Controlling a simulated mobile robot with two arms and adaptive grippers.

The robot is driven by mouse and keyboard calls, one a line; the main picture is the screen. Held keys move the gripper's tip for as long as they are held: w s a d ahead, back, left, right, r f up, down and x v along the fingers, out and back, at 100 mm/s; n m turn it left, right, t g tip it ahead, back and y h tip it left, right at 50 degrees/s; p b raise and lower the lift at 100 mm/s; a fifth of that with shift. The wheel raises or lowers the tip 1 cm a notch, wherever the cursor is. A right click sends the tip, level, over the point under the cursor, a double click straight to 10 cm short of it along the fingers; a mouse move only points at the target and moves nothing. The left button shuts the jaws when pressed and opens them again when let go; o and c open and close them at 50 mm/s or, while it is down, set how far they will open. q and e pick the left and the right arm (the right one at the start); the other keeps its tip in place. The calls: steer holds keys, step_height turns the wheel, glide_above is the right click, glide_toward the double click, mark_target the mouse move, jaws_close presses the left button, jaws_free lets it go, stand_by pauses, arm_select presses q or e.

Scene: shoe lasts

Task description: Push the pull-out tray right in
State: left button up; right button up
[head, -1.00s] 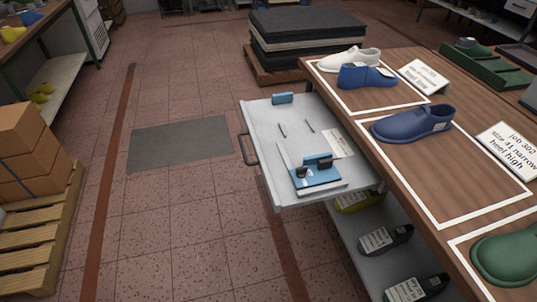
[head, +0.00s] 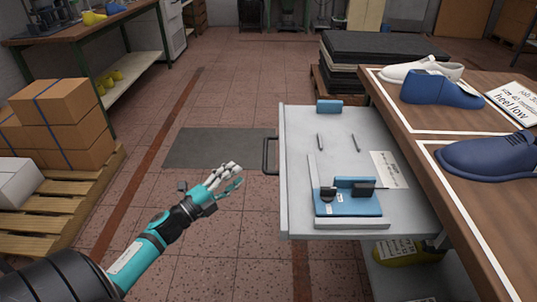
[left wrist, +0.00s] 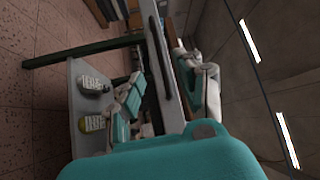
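The pull-out tray (head: 300,215) is light grey and sticks out leftward from under the wooden bench top in the head view. Its dark handle (head: 269,156) is on the left edge. On the tray lie a blue block (head: 329,106), two thin tools (head: 320,142), a paper sheet (head: 389,170) and a blue device with black parts (head: 348,203). My left gripper (head: 238,176), white and teal, is left of the handle in the picture, apart from it, and holds nothing visible. Its finger gap is unclear. My right gripper is out of view.
The bench (head: 470,235) carries several shoe lasts, such as a blue one (head: 437,90). A lower shelf under the tray holds a yellow-green last (head: 408,252). Boxes on a pallet (head: 80,200) stand at left. Open floor with a grey mat (head: 222,147) lies between.

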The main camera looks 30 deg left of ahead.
mark_target(265, 151)
arm_select(q)
steer(key=x, duration=1.2)
steer(key=shift+w, duration=0.2)
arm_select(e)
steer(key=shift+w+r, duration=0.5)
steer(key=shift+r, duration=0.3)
arm_select(q)
steer(key=c, duration=0.6)
jaws_close()
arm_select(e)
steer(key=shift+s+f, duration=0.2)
arm_select(q)
steer(key=shift+f, duration=0.1)
